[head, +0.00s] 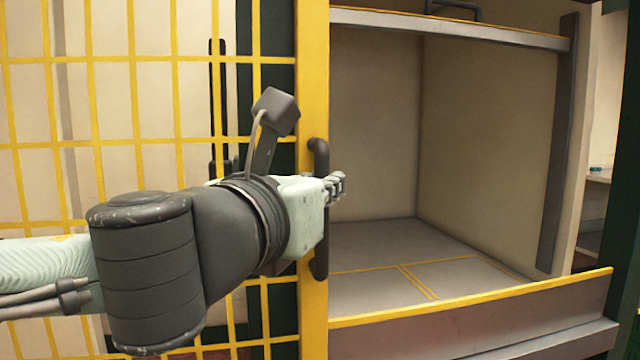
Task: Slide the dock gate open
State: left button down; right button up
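The yellow dock gate (313,60) is a grid of bars with a solid upright at its right edge. It stands over the left part of the view. A dark vertical handle (320,152) is fixed to that upright. My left arm comes in from the left in front of the gate. My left gripper (338,186) is at the middle of the handle, and its fingers point right. My own wrist hides part of the handle, and the fingers are too small to tell whether they are closed on it. My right gripper is not in view.
Right of the gate upright is an open, empty bay (375,240) with yellow floor lines. A low sill (480,320) with a yellow top edge runs across its front. A dark post (558,150) stands at the bay's right side. A shelf (598,177) shows at the far right.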

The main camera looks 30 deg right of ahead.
pick_arm(q)
jog(key=shift+a+r, duration=0.1)
jog(key=shift+r, duration=0.05)
jog(key=c, duration=1.8)
grip_release()
jog(key=shift+v, duration=3.75)
